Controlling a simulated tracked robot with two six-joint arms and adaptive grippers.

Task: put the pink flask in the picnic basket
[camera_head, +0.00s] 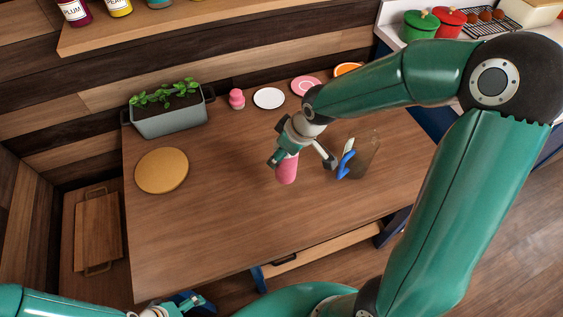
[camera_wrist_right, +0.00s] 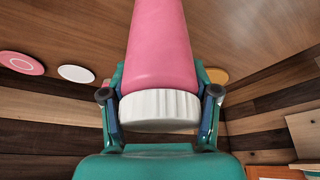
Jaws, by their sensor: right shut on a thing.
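The pink flask (camera_head: 286,168) is held by my right gripper (camera_head: 288,148) over the middle of the wooden table. In the right wrist view the gripper (camera_wrist_right: 160,95) is shut around the flask's white ribbed cap (camera_wrist_right: 160,110), and the pink body (camera_wrist_right: 160,45) extends away from the palm. In the head view the body points down; any gap to the tabletop is hard to judge. My left gripper (camera_head: 185,303) is low at the bottom left, partly cut off, its opening unclear. I cannot make out a picnic basket in either view.
A planter (camera_head: 172,117), pink jar (camera_head: 236,98), white plate (camera_head: 268,98) and pink plate (camera_head: 305,86) line the table's back. A round tan mat (camera_head: 162,170) lies left. A clear jug with a blue handle (camera_head: 346,164) stands right of the flask. The table's front left is clear.

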